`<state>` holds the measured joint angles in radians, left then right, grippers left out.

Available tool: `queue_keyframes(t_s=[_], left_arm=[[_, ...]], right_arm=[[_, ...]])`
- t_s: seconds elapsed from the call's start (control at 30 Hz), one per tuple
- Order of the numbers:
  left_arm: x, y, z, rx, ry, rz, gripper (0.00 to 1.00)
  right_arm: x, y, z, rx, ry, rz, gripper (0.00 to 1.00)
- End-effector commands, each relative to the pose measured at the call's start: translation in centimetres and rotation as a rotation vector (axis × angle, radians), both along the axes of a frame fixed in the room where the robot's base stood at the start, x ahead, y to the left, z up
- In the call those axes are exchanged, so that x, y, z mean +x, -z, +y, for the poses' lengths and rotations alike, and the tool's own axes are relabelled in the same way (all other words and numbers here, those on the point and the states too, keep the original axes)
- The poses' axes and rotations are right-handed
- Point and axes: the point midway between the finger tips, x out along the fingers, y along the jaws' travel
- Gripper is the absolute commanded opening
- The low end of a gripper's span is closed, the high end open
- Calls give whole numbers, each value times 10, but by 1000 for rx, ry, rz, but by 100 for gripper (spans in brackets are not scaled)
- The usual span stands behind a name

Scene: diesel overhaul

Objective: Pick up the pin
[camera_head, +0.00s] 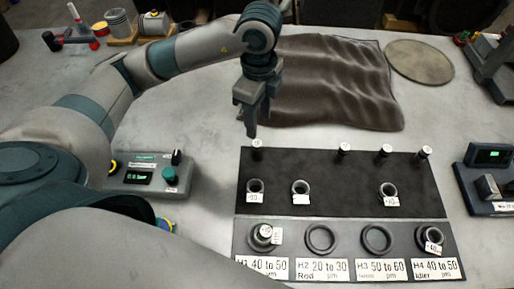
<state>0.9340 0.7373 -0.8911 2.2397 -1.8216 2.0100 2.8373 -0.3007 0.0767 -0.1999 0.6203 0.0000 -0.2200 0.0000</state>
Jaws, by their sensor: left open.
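Several small dark pins with white-marked tops stand in a row along the back of a black mat (340,205). The leftmost pin (257,153) stands apart from the second pin (344,152), the third pin (384,157) and the rightmost pin (424,156). My left gripper (249,117) points down, open and empty, above and just behind the leftmost pin. It does not appear to touch it. My right gripper is not in view.
A gauge box (145,178) lies left, another device (488,180) right. A crumpled brown cloth (325,85) and round disc (419,61) lie behind.

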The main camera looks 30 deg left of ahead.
Motion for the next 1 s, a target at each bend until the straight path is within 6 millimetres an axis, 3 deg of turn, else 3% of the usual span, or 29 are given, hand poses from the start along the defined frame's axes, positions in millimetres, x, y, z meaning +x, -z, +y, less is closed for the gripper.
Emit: queue_keyframes(t_s=[0.4,0.8,1.0], left_arm=[[-1,54,1,0,0,2,43],[0,58,1,1,0,0,43],[-1,67,2,2,-1,4,43]], right_arm=[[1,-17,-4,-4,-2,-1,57],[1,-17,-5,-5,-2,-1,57],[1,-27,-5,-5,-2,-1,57]])
